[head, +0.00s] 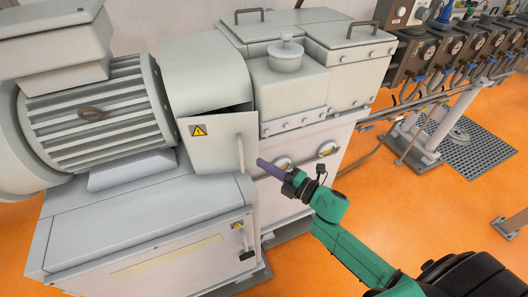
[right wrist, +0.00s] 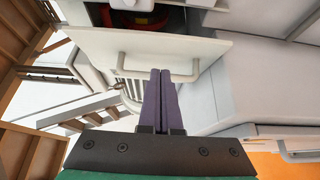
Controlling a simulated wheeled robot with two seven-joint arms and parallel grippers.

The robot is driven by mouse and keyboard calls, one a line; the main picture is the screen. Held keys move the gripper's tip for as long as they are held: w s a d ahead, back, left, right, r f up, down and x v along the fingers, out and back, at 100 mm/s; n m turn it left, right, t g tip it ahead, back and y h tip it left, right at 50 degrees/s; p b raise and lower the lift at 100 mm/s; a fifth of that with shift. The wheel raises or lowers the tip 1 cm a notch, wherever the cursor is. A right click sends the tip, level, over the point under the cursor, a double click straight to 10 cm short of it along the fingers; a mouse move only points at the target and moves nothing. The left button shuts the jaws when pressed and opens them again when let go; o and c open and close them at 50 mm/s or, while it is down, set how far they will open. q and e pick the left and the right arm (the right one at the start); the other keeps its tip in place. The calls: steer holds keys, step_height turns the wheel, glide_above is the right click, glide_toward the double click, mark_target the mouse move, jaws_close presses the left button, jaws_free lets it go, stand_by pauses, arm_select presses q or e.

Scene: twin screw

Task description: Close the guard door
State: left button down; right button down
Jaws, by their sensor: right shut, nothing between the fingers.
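The guard door (head: 213,155) is a light grey panel with a yellow warning label, below the rounded grey cover. It stands ajar, with a dark gap along its top edge. Its bar handle (head: 240,152) is near its right edge. In the right wrist view the door (right wrist: 205,50) and its handle (right wrist: 160,75) lie ahead of my fingers, with a dark opening and something red behind. My right gripper (head: 262,163) is shut and empty, its purple fingers just right of the handle. I cannot tell whether they touch the door. My left gripper is not in view.
A large ribbed motor (head: 95,110) stands left of the door. A lower grey cabinet (head: 150,225) sits below it with its own handle. A grey gearbox housing (head: 290,90) is to the right. Open orange floor (head: 400,215) lies around my right arm.

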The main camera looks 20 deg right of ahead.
mark_target(256, 150)
steer(key=w, duration=0.2)
steer(key=w+d, duration=0.1)
steer(key=shift+w+p, duration=0.35)
steer(key=shift+w, duration=0.05)
steer(key=shift+w+d+f+b, duration=0.1)
steer(key=shift+w+f+b, duration=0.1)
steer(key=shift+b, duration=0.25)
steer(key=w+b, duration=0.1)
steer(key=w, duration=0.1)
steer(key=w+b, duration=0.1)
steer(key=w, duration=0.1)
steer(key=shift+d+r, duration=0.15)
steer(key=shift+d, duration=0.25)
steer(key=shift+s, duration=0.1)
steer(key=shift+s+b, duration=0.1)
steer(key=shift+b, duration=0.2)
